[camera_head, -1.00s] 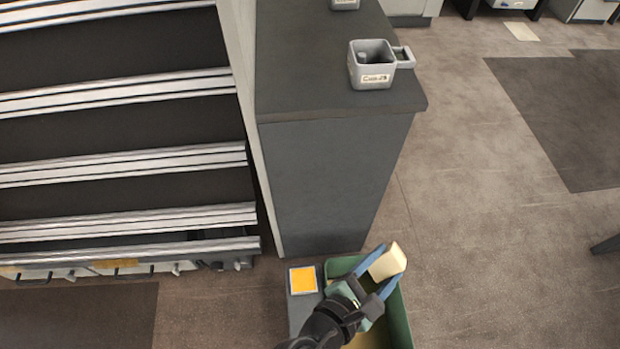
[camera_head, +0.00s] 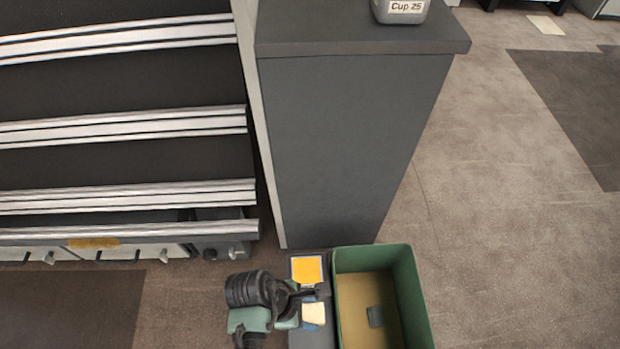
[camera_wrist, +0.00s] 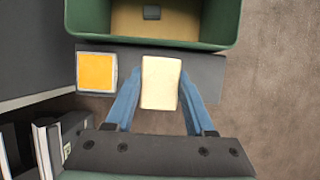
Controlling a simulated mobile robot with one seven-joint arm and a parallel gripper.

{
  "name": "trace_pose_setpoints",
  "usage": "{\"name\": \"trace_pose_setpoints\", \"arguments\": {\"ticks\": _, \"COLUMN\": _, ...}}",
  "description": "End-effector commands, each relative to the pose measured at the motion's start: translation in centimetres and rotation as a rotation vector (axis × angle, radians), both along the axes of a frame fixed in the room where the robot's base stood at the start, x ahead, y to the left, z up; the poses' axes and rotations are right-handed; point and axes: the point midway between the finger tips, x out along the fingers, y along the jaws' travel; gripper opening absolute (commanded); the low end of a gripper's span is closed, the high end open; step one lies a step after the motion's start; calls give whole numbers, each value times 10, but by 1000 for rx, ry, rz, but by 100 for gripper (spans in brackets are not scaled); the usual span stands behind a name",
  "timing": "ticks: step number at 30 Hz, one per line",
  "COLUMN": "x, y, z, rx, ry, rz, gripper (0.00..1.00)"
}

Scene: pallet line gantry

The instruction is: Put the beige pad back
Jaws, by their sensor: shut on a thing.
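The beige pad (camera_head: 314,313) is between the blue fingers of my gripper (camera_wrist: 160,100), which is shut on it. In the wrist view the beige pad (camera_wrist: 160,83) lies over the middle of a dark grey strip (camera_wrist: 208,75). I cannot tell whether it touches the strip. The strip also shows in the head view (camera_head: 312,338), left of the green bin. An orange pad (camera_head: 307,270) in a pale square frame sits at the strip's far end; it is left of the beige pad in the wrist view (camera_wrist: 96,71). The strip's surface under the beige pad is hidden.
The green bin (camera_head: 410,295) stands right beside the strip, with a small dark grey block (camera_head: 376,316) on its tan floor. A tall grey cabinet (camera_head: 345,150) with a labelled cup (camera_head: 403,10) rises behind. A slatted rack (camera_head: 120,130) fills the left. Floor at right is open.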

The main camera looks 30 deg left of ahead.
Motion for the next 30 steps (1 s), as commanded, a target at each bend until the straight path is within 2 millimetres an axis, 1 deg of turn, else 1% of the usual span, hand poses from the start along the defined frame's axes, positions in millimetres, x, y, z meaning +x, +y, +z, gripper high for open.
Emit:
{"name": "trace_pose_setpoints", "arguments": {"ticks": 1, "x": 0, "y": 0, "z": -17, "rx": -1, "ry": 0, "rz": 0, "gripper": 10}}
{"name": "trace_pose_setpoints", "arguments": {"ticks": 3, "x": 0, "y": 0, "z": -31, "rx": -1, "ry": -1, "rz": -1, "gripper": 10}}
{"name": "trace_pose_setpoints", "arguments": {"ticks": 6, "x": 0, "y": 0, "z": -44, "rx": 0, "ry": -2, "rz": -1, "gripper": 10}}
{"name": "trace_pose_setpoints", "arguments": {"ticks": 10, "x": 0, "y": 0, "z": -53, "rx": -1, "ry": -2, "rz": -1, "gripper": 10}}
{"name": "trace_pose_setpoints", "arguments": {"ticks": 15, "x": 1, "y": -1, "z": -78, "rx": 0, "ry": -3, "rz": -1, "gripper": 10}}
{"name": "trace_pose_setpoints", "arguments": {"ticks": 17, "x": 1, "y": -1, "z": -82, "rx": 0, "ry": -4, "rz": -2, "gripper": 10}}
{"name": "trace_pose_setpoints", "arguments": {"ticks": 23, "x": 1, "y": -1, "z": -79, "rx": 0, "ry": -4, "rz": -2, "gripper": 10}}
{"name": "trace_pose_setpoints", "arguments": {"ticks": 27, "x": 1, "y": -1, "z": -82, "rx": -1, "ry": -3, "rz": -1, "gripper": 10}}
{"name": "trace_pose_setpoints", "arguments": {"ticks": 28, "x": 0, "y": -1, "z": -81, "rx": 0, "ry": -3, "rz": -1, "gripper": 59}}
{"name": "trace_pose_setpoints", "arguments": {"ticks": 30, "x": 0, "y": -1, "z": -81, "rx": 0, "ry": -3, "rz": -1, "gripper": 72}}
